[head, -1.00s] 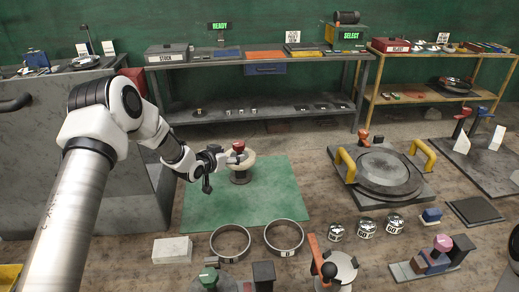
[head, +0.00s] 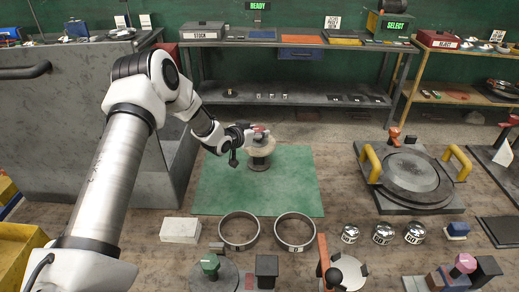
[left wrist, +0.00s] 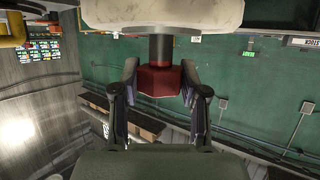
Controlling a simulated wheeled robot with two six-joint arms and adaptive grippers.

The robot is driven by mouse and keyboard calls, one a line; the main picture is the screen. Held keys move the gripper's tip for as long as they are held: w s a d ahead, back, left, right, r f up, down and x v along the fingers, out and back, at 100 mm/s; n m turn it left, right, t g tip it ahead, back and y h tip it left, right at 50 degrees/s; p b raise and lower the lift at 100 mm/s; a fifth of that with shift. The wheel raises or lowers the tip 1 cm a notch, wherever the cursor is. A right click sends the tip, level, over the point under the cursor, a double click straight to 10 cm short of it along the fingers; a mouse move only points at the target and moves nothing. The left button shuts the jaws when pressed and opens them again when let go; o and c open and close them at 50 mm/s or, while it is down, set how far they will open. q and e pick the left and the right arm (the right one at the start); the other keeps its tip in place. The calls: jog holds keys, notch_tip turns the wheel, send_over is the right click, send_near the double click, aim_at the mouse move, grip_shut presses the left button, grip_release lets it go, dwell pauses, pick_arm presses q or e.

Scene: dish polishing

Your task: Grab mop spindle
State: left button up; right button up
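The mop spindle (head: 259,147) has a pale round pad, a dark base and a red knob on top. It stands upright over the green mat (head: 222,195) in the head view. My left gripper (head: 251,133) is at the knob from the left. In the left wrist view the red knob (left wrist: 160,81) fills the space between the two fingers, which look closed against its sides. The pale pad (left wrist: 162,14) shows at the top edge there. Whether the base touches the mat is hard to tell. My right gripper is not in view.
Two metal rings (head: 239,230) and a white block (head: 181,230) lie in front of the mat. Several small metal cups (head: 383,233) stand to the right. A round plate fixture with yellow handles (head: 413,178) is at the right. The mat around the spindle is clear.

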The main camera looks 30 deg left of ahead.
pick_arm(q)
jog(key=shift+s, duration=0.1)
grip_shut()
jog(key=shift+w+d+f, duration=0.25)
jog(key=shift+w, duration=0.35)
jog(key=shift+a, duration=0.1)
